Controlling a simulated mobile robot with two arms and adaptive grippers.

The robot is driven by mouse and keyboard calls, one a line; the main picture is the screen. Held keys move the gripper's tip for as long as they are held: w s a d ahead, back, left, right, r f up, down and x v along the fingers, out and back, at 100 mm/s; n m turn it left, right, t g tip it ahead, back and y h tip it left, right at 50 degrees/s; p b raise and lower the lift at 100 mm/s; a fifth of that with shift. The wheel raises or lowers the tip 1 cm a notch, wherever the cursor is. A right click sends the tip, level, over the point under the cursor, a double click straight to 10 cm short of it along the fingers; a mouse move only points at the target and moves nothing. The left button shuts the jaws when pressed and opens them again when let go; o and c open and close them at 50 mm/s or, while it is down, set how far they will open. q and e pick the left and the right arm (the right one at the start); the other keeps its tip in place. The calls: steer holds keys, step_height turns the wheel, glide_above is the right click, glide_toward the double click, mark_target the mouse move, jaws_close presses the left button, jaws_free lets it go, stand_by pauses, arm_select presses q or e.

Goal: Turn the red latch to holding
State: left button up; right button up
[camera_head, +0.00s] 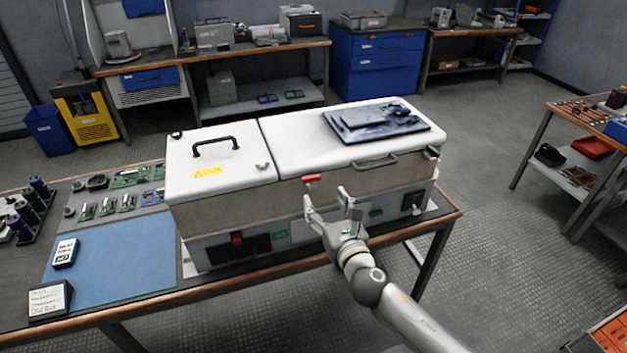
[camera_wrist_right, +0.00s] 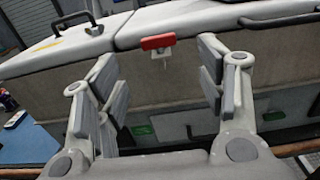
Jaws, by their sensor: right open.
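The red latch (camera_head: 312,178) is a small red bar on the upper front edge of the white-lidded box (camera_head: 225,214), just right of the seam between its two lids. In the right wrist view the red latch (camera_wrist_right: 158,42) lies roughly level, with a pale metal piece below it. My right gripper (camera_head: 329,198) is open and empty in front of the box, just below and right of the latch. In the right wrist view my right gripper (camera_wrist_right: 157,65) has its fingers spread to either side of the latch, apart from it. My left gripper is not in view.
The box stands on a workbench (camera_head: 150,313) with a blue mat (camera_head: 110,262) and circuit boards (camera_head: 110,205) at left. A lid handle (camera_head: 375,161) juts out right of the latch. A dark panel (camera_head: 375,122) lies on the right lid.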

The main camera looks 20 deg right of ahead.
mark_target(311, 181)
steer(key=w, duration=0.7)
steer(key=shift+w+a+p, duration=0.25)
steer(key=shift+w+p, duration=0.05)
steer(key=shift+w, duration=0.1)
steer(key=c, duration=1)
steer(key=shift+a+h, duration=0.1)
steer(key=shift+h, duration=0.2)
steer(key=shift+a+f+m+h+b, duration=0.15)
steer(key=shift+m+h+b, duration=0.25)
steer(key=shift+m+h, duration=0.4)
steer(key=shift+a+m+h+b, duration=0.1)
steer(key=shift+m+h+b, duration=0.25)
steer(key=shift+m+h, duration=0.4)
steer(key=shift+w+a+m+g+h+b, duration=0.1)
steer(key=shift+m+g+h+b, duration=0.45)
steer(key=shift+h, duration=0.65)
steer(key=shift+a+m+g+h+b, duration=0.15)
steer(key=shift+m+g+h, duration=0.2)
steer(key=shift+m+h, duration=0.6)
steer(key=shift+h, duration=0.5)
steer(key=shift+d, duration=0.1)
